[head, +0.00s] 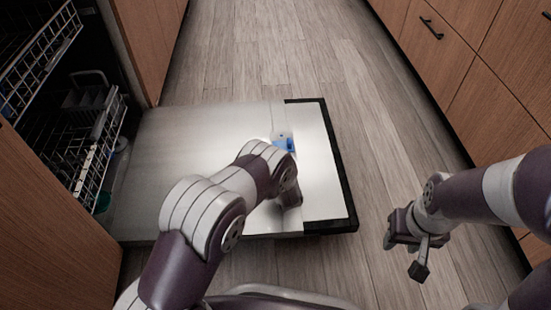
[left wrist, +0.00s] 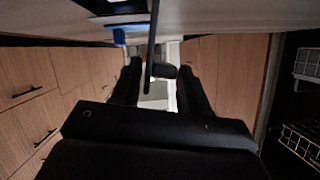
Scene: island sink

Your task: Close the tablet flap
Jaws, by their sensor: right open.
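The tablet compartment (head: 281,136) with its blue part (head: 291,145) is set in the inner face of the lowered dishwasher door (head: 190,140). My left forearm and wrist cover the area just below it in the head view. The blue part (left wrist: 119,36) also shows in the left wrist view, beside a thin dark upright piece (left wrist: 153,30) that may be the flap seen edge-on; I cannot tell. My left gripper (left wrist: 160,68) has its dark fingers apart, close to the door face, and holds nothing visible. My right gripper (head: 418,255) is open and empty, right of the door.
The dishwasher racks (head: 95,150) are at the left, beside wooden cabinet panels. Drawers (head: 470,50) with dark handles line the right side. The wooden floor (head: 270,50) is clear beyond the door and between the door and the drawers.

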